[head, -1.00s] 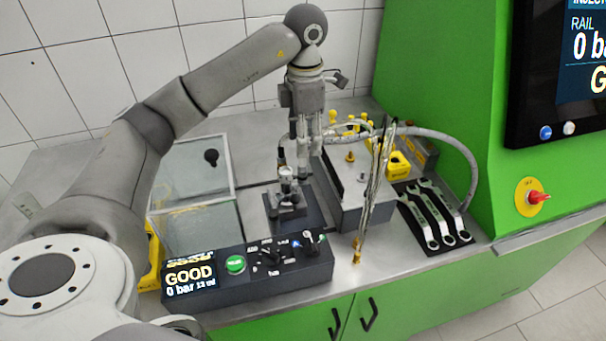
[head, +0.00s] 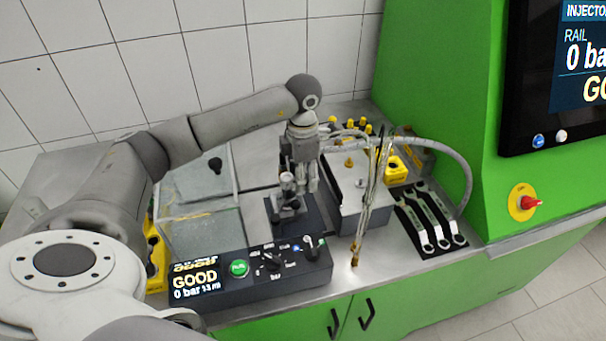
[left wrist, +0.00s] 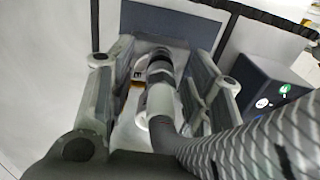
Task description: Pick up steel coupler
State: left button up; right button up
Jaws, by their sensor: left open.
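My left gripper (head: 309,186) points down over the bench, just behind and right of the small clamp fixture (head: 288,200). In the left wrist view its two fingers stand apart. Between them shows a pale metal cylindrical fitting (left wrist: 160,99) at the end of a braided hose (left wrist: 245,140), which looks like the steel coupler. The fingers are open and do not appear closed on it. In the head view I cannot make out the coupler clearly around the gripper. My right gripper is not in view.
A control box (head: 250,271) with display and knobs lies in front. A glass-walled box (head: 197,190) is at left. A grey block (head: 355,205), hanging thin lines (head: 370,190) and several wrenches (head: 428,218) are at right. The green cabinet (head: 445,90) bounds the bench's right side.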

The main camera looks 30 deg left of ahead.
pick_arm(q)
grip_shut()
jog(key=shift+r, duration=0.15)
